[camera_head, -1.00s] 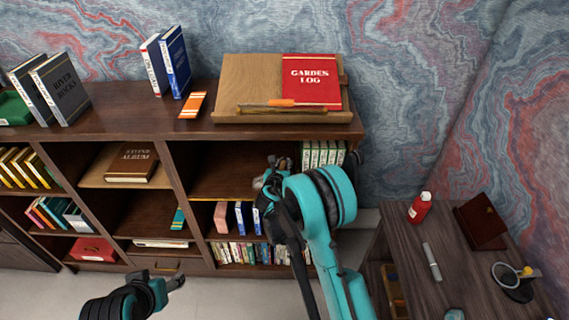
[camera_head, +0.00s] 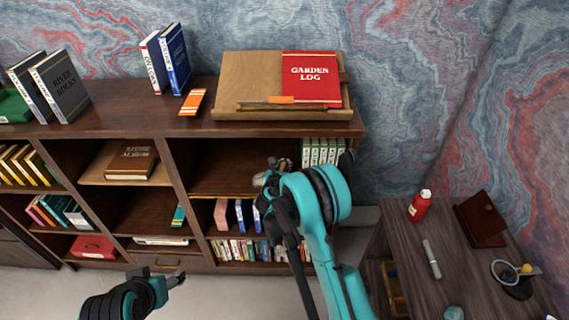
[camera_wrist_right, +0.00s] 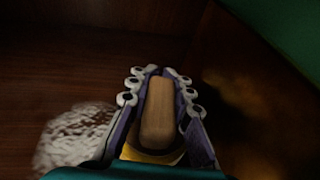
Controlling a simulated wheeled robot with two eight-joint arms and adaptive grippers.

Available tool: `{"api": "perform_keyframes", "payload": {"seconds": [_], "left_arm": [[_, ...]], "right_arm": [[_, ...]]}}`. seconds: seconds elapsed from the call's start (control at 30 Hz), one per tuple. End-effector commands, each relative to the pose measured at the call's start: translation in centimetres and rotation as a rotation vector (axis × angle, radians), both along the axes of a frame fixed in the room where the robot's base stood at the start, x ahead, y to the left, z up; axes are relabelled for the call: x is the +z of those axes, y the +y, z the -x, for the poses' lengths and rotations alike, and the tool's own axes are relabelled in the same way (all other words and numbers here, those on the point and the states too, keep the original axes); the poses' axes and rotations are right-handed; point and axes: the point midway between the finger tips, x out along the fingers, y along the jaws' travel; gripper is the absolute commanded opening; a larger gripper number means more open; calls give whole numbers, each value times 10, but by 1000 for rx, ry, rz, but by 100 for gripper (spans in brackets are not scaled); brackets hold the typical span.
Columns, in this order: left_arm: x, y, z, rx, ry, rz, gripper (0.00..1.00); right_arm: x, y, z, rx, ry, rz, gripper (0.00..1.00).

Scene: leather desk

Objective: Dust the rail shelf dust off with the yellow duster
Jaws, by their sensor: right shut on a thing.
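My right gripper (camera_head: 268,176) reaches into the upper right compartment of the bookcase. In the right wrist view, my right gripper (camera_wrist_right: 158,82) is shut on a pale wooden handle (camera_wrist_right: 157,112), with a yellow part (camera_wrist_right: 152,156) at its near end. I take this to be the yellow duster; its head is not clear. A pale speckled patch (camera_wrist_right: 75,138), which looks like dust, lies on the dark wooden shelf (camera_wrist_right: 65,75) to the left of the fingers. My left gripper (camera_head: 176,281) is low in front of the bookcase, too small to read.
Upright green-and-white books (camera_head: 322,152) stand at the right end of this compartment. A sloped stand (camera_head: 238,80) with a red Garden Log book (camera_head: 311,80) is on top. A side desk (camera_head: 405,245) is at right.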

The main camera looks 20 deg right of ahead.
Motion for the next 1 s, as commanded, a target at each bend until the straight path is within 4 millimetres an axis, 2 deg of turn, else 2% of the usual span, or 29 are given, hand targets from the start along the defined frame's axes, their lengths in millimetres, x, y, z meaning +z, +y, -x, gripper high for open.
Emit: {"api": "perform_keyframes", "payload": {"seconds": [0.23, 0.53, 0.77, 1.0], "left_arm": [[0, 0, 0, 0, 0, 0, 60], [0, 0, 0, 0, 0, 0, 60], [0, 0, 0, 0, 0, 0, 60], [0, 0, 0, 0, 0, 0, 60]], "right_arm": [[-1, 4, -1, 1, 0, 1, 0], [1, 30, -9, 2, 0, 0, 0], [1, 38, -11, 1, 0, 0, 0], [-1, 56, -16, 2, 0, 0, 0]]}}
